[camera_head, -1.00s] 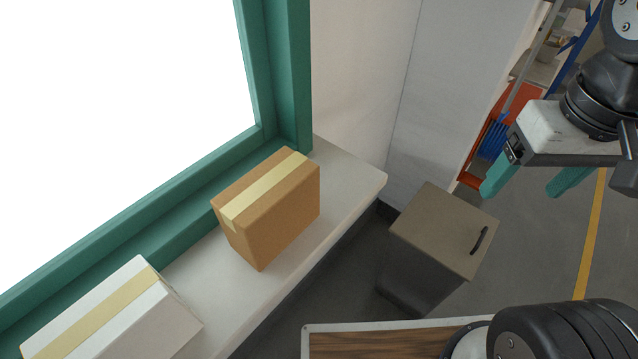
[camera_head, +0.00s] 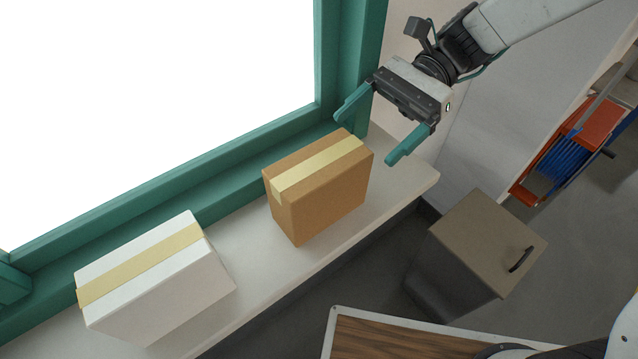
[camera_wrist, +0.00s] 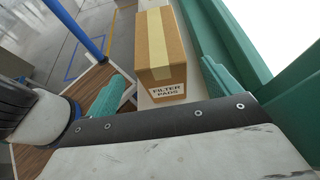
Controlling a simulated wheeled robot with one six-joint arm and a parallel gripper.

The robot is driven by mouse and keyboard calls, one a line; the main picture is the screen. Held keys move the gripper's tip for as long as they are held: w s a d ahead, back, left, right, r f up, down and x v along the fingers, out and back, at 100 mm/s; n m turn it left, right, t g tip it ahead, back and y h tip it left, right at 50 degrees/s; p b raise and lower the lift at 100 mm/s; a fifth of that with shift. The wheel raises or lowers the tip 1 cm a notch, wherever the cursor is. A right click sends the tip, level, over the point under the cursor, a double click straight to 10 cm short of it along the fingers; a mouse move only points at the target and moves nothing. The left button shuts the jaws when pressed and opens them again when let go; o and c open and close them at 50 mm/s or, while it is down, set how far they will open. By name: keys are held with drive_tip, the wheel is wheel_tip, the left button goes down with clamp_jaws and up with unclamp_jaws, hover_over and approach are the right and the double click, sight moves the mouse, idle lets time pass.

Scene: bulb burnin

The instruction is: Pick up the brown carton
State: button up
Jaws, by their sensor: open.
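The brown carton (camera_head: 318,190), with a pale tape strip along its top, stands upright on the white window sill (camera_head: 262,262). In the wrist view the carton (camera_wrist: 172,62) shows a label reading "FILTER PADS" and lies beyond and between the two fingers. My gripper (camera_head: 370,132) is open and empty, with teal fingers spread above and behind the carton's right end. The fingers show in the wrist view (camera_wrist: 160,88) at either side. I cannot tell their exact height above the carton.
A white carton (camera_head: 155,285) with tape stands on the sill to the left. The green window frame (camera_head: 200,172) runs close behind both cartons. A grey cabinet (camera_head: 480,245) stands right of the sill, and a wooden-topped surface (camera_head: 400,338) is at the front.

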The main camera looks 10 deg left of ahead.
sight(332, 164)
drive_tip(key=shift+s+a+f, duration=0.15)
drive_tip(key=shift+s+a, duration=0.05)
drive_tip(key=shift+a, duration=0.15)
drive_tip(key=x, duration=0.7)
drive_tip(key=shift+s+a, duration=0.1)
drive_tip(key=shift+s, duration=0.25)
drive_tip(key=c, duration=1.2)
